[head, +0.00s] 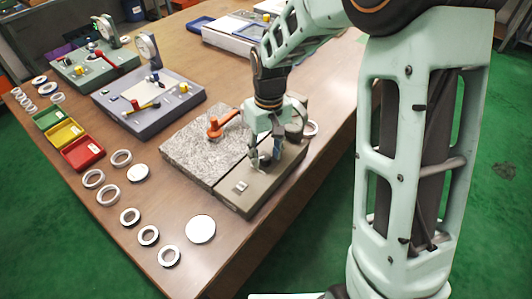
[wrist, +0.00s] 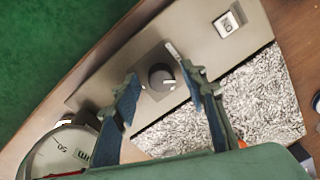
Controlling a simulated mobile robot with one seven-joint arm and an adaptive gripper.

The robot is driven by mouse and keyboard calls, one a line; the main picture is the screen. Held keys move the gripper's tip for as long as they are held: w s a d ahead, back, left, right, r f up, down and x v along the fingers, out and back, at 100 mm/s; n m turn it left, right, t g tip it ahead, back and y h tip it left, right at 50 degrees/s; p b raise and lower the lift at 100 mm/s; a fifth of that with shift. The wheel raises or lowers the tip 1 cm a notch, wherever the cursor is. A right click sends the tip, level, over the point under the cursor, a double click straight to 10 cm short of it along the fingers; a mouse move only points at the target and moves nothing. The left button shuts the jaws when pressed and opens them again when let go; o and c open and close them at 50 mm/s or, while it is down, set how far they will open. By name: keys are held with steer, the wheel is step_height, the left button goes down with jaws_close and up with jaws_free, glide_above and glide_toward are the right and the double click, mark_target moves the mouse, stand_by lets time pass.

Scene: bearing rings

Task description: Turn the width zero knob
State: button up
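A dark round knob (wrist: 158,77) with a white pointer mark sits on a square dark plate on the grey-brown fixture base (wrist: 112,75). In the head view the knob (head: 265,161) is partly hidden by my gripper. My gripper (head: 263,155) points down over the fixture base (head: 236,197). In the wrist view its two fingers stand apart on either side of the knob, and the gripper (wrist: 160,72) is open. I cannot tell whether the fingertips are level with the knob or above it. A small labelled block (wrist: 229,23) sits on the base.
A speckled stone plate (head: 191,141) with an orange-handled part (head: 214,128) adjoins the base. Several rings lie on the wooden table's left side, near red (head: 82,154), yellow (head: 63,134) and green trays. Two other gauge fixtures stand farther back.

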mark_target(268, 156)
step_height(268, 156, up, 12)
steer(key=shift+d, duration=0.2)
stand_by(0.4)
steer(key=shift+w, duration=0.1)
